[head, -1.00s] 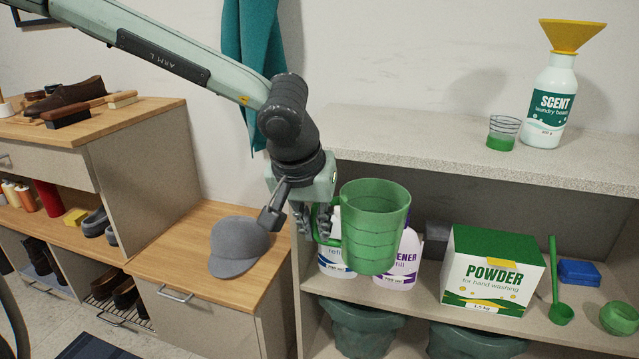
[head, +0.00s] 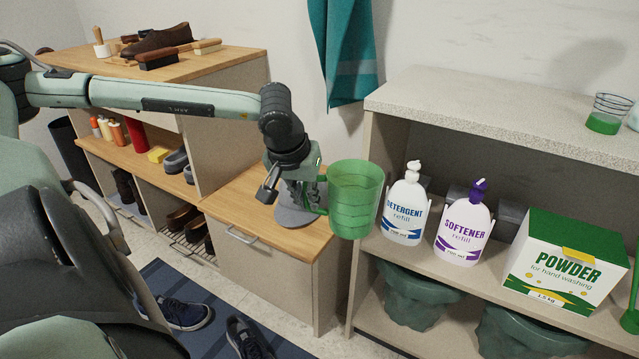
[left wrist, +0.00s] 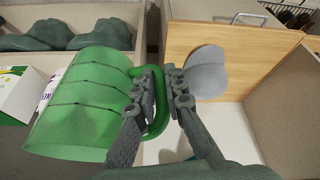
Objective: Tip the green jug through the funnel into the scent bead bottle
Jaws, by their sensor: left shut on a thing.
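My left gripper (head: 306,190) is shut on the handle of the green jug (head: 355,203). It holds the jug upright in the air, in front of the shelf unit's left end. The left wrist view shows the fingers (left wrist: 160,88) closed around the handle and the translucent jug body (left wrist: 85,105) with dark ring lines. I cannot tell how much is in the jug. Only a sliver of the white scent bead bottle (head: 634,117) shows at the right edge of the head view. The yellow funnel is out of view. My right gripper is not in view.
A small beaker with green contents (head: 606,114) stands on the shelf top (head: 470,105) beside the bottle. Below are a detergent bottle (head: 405,208), a softener bottle (head: 463,228) and a powder box (head: 565,262). A grey cap (head: 294,216) lies behind the gripper. A teal towel (head: 342,50) hangs behind.

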